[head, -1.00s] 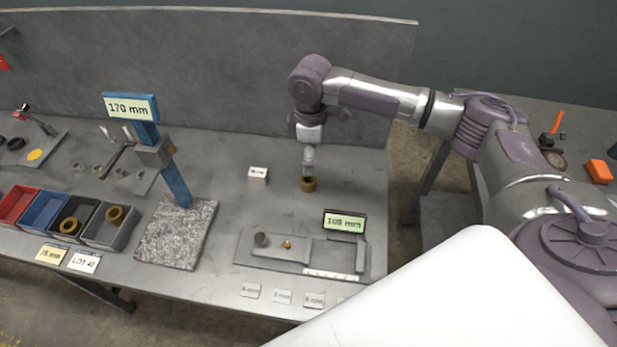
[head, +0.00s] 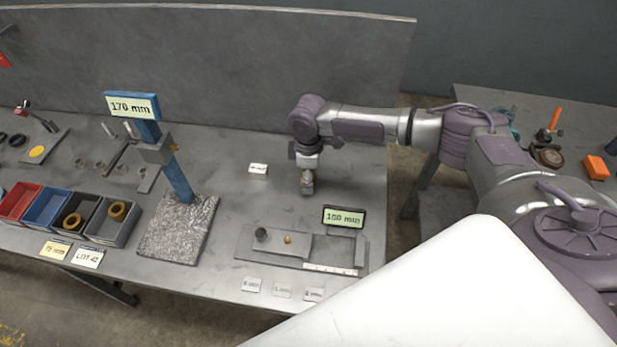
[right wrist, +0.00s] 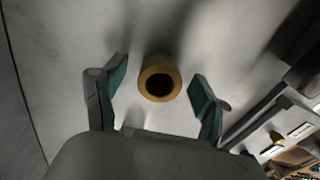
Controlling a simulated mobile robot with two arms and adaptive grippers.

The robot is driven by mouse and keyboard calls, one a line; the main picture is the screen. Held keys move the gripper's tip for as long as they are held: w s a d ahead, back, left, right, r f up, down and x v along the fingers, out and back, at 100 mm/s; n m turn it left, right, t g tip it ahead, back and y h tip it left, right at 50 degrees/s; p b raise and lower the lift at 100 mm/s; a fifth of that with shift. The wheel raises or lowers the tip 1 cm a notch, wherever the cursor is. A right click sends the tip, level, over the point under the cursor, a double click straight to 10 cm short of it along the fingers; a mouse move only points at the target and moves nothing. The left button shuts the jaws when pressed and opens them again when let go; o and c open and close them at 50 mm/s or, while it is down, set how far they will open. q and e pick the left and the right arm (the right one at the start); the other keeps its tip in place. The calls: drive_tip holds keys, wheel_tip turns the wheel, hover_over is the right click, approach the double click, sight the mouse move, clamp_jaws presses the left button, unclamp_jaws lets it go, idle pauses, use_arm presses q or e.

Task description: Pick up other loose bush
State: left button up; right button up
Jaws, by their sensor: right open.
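The loose bush is a short bronze-yellow ring with a dark bore. In the right wrist view the bush (right wrist: 143,84) stands on the grey bench top, bore facing the camera. My right gripper (right wrist: 160,80) is open, with its two green-padded fingers on either side of the bush and a gap to each side. In the head view my right gripper (head: 307,187) points straight down at the bench and hides the bush. My left gripper is not in view.
A small white block (head: 258,169) lies left of the gripper. A gauge plate (head: 250,250) with a 100 mm display (head: 344,218) is in front. A 170 mm stand (head: 176,180) is to the left, with bins holding bushes (head: 117,211) beyond it.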

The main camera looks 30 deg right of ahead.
drive_tip(key=c, duration=1.3)
drive_tip(key=shift+c, duration=0.4)
drive_tip(key=shift+r, duration=0.2)
